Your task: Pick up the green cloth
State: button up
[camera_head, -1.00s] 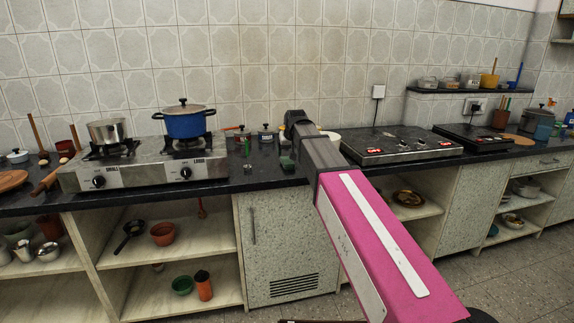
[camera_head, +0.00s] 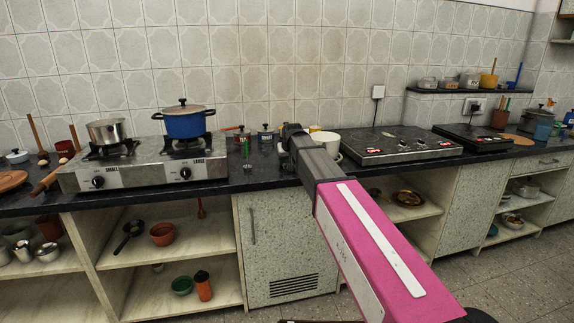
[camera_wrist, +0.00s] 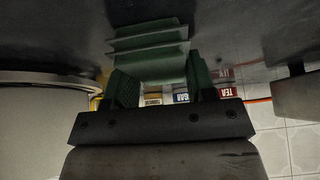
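The green cloth (camera_wrist: 150,50) shows in the wrist view as a folded stack with wavy layered edges, at the fingertip end of my gripper. My gripper (camera_wrist: 165,85) has its two dark green fingers spread apart, with a gap between them through which jars show. The cloth lies across the ends of the fingers, overlapping the left one; I cannot tell whether they touch it. In the head view my gripper end (camera_head: 289,155) is low at the counter, right of the stove, and I cannot make out the cloth there.
The dark counter (camera_head: 245,178) runs along the wall. A stove (camera_head: 150,163) with a blue pot (camera_head: 184,121) stands left of my gripper. A white pot (camera_head: 328,143) is close on its right, then a black hob (camera_head: 400,145). Small jars (camera_head: 265,134) stand behind.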

aim_at(286, 161)
jog(key=shift+c, duration=1.3)
jog(key=shift+r, duration=0.1)
jog(key=shift+r, duration=0.45)
jog(key=r, duration=0.3)
jog(key=shift+s+a+r, duration=0.25)
jog(key=shift+r, duration=0.05)
jog(key=s+a+r, duration=0.6)
jog(key=s+a, duration=0.1)
jog(key=a, duration=0.1)
jog(key=shift+a+r, duration=0.2)
jog(key=shift+a, duration=0.05)
